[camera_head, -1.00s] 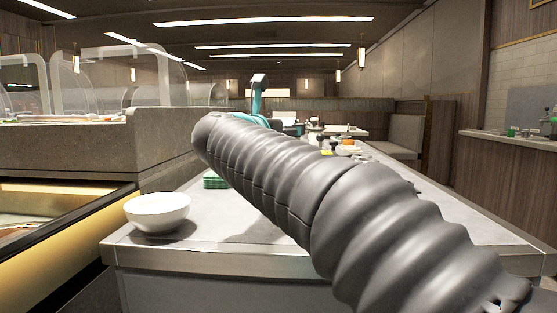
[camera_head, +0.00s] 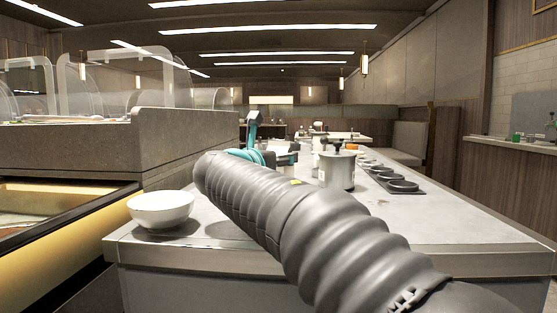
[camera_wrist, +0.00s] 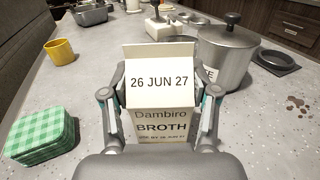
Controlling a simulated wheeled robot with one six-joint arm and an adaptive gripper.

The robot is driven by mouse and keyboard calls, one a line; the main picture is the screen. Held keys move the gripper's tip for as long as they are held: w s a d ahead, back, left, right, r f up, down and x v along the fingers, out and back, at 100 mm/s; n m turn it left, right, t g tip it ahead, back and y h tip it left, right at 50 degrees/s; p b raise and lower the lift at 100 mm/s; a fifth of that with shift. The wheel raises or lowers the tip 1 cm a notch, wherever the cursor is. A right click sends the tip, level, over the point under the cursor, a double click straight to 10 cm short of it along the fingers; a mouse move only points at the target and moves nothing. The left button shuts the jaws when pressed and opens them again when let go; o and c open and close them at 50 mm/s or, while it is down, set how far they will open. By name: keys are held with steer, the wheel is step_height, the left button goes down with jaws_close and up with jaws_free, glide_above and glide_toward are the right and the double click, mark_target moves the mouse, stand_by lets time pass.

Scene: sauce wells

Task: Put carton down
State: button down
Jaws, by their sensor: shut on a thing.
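A cream carton (camera_wrist: 160,130) with "Dambiro BROTH" and "26 JUN 27" printed on it stands between the two fingers of my gripper (camera_wrist: 160,98) in the wrist view. The fingers are shut on its left and right sides. The carton looks upright, with its printed top flap towards me. I cannot tell whether its base touches the grey counter (camera_wrist: 75,105). In the head view my sleeved arm hides the carton and the fingers.
A lidded steel pot (camera_wrist: 215,55) stands close right of the carton, beside a dark square holder (camera_wrist: 272,60). A green checked stack (camera_wrist: 45,138) and a yellow cup (camera_wrist: 62,51) are on the left. A white bowl (camera_head: 160,210) sits at the counter's near left.

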steer(key=shift+f, duration=0.1)
steer(key=shift+c, duration=1.4)
jaws_free()
steer(key=v, duration=1.2)
